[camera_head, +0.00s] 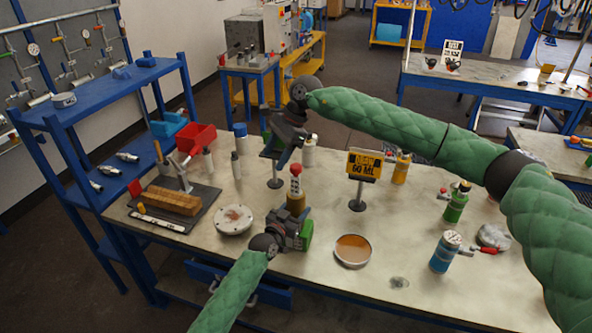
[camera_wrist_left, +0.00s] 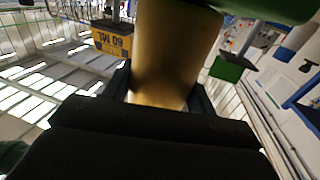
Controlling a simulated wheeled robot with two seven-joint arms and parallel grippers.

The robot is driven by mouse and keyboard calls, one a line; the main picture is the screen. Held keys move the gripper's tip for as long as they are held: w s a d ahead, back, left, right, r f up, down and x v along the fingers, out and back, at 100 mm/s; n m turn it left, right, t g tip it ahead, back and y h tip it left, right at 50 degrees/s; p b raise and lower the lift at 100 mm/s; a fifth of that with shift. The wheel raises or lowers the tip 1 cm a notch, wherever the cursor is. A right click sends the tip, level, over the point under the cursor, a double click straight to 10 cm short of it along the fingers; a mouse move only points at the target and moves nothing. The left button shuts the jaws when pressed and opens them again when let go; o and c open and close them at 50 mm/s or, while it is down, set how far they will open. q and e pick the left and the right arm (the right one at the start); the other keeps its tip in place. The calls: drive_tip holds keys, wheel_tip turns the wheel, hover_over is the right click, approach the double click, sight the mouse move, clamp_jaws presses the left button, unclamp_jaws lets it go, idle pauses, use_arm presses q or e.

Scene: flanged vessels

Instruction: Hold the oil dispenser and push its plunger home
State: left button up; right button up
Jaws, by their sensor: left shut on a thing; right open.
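The oil dispenser (camera_head: 296,204) stands on the workbench, amber-brown with a red-topped plunger (camera_head: 296,170) sticking up above its body. My left gripper (camera_head: 297,222) is shut on the dispenser's body from the front. In the left wrist view the dispenser's gold body (camera_wrist_left: 172,50) rises between the dark fingers; its top is out of that frame. My right gripper (camera_head: 280,150) is open and empty, up and to the left of the red knob, apart from it. A yellow sign (camera_head: 365,164) reading 60 ML stands right of the dispenser; it also shows in the left wrist view (camera_wrist_left: 112,42).
A shallow dish of amber liquid (camera_head: 352,250) and a round flange (camera_head: 234,220) lie near the dispenser. A green bottle (camera_head: 456,203) and a blue one (camera_head: 444,252) stand at right. A dark tray with a wooden block (camera_head: 172,201) is at left. A stand (camera_head: 274,183) is below my right gripper.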

drive_tip(key=d+f+m+t+y, duration=0.1)
drive_tip(key=d+m+y, duration=0.1)
drive_tip(key=y, duration=0.1)
drive_tip(key=d+f+m+t+y, duration=0.1)
drive_tip(key=d+m+y, duration=0.1)
drive_tip(key=y, duration=0.2)
drive_tip(key=d+f+m+t+y, duration=0.1)
drive_tip(key=d+f+m+y, duration=0.1)
drive_tip(key=d+y, duration=0.1)
drive_tip(key=shift+s+m+y, duration=0.1)
drive_tip(key=shift+m+y, duration=0.2)
drive_tip(key=shift+y, duration=0.1)
drive_tip(key=d+f+m+t+y, duration=0.1)
drive_tip(key=d+f+m+t, duration=0.25)
drive_tip(key=d, duration=0.45)
hover_over(291, 190)
drive_tip(key=shift+t, duration=0.35)
drive_tip(key=c, duration=1)
drive_tip(key=shift+f, duration=2.9)
drive_tip(key=o, duration=1)
